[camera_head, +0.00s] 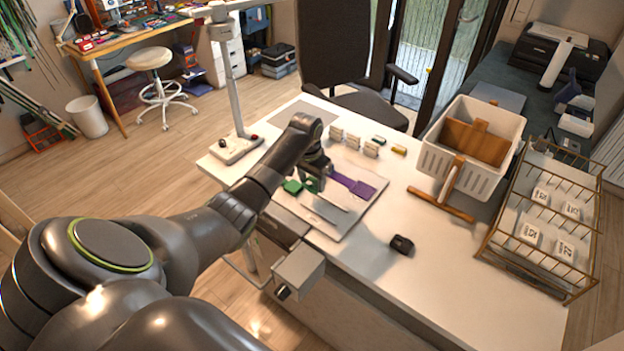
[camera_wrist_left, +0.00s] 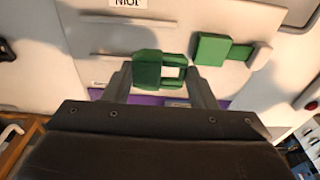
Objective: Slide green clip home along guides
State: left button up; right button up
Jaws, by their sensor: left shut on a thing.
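My left gripper (camera_head: 312,190) is low over the pale board (camera_head: 350,222) on the table. In the left wrist view, my left gripper (camera_wrist_left: 160,88) is shut on a green clip (camera_wrist_left: 158,70), a solid block with an open frame. A second green piece (camera_wrist_left: 222,50) with a grey tab lies to its right; it also shows in the head view (camera_head: 292,187). Two thin guide rails (camera_wrist_left: 135,53) run across the board beside the held clip. A purple piece (camera_head: 352,184) lies right of the gripper, and a purple strip shows under the fingers. My right gripper is out of view.
Several small pale blocks (camera_head: 353,142) stand behind the board. A small black object (camera_head: 401,245) lies right of it. A white crate (camera_head: 470,143), a wooden stand (camera_head: 442,203) and a wire rack (camera_head: 540,225) fill the right side. The front right tabletop is clear.

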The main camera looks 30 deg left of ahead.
aim_at(312, 202)
pick_arm(q)
notch_tip(312, 202, down, 2)
jog(key=shift+f+b, duration=0.15)
jog(key=shift+b, duration=0.9)
jog(key=shift+f+b, duration=0.55)
jog(key=shift+b, duration=0.05)
jog(key=shift+f, duration=0.25)
jog(key=shift+f+b, duration=0.6)
jog(key=shift+f, duration=0.4)
jog(key=shift+f+p, duration=0.15)
jog(key=shift+p, duration=0.15)
jog(key=o, duration=1.2)
jog(key=shift+o, duration=0.7)
jog(key=shift+d, duration=0.1)
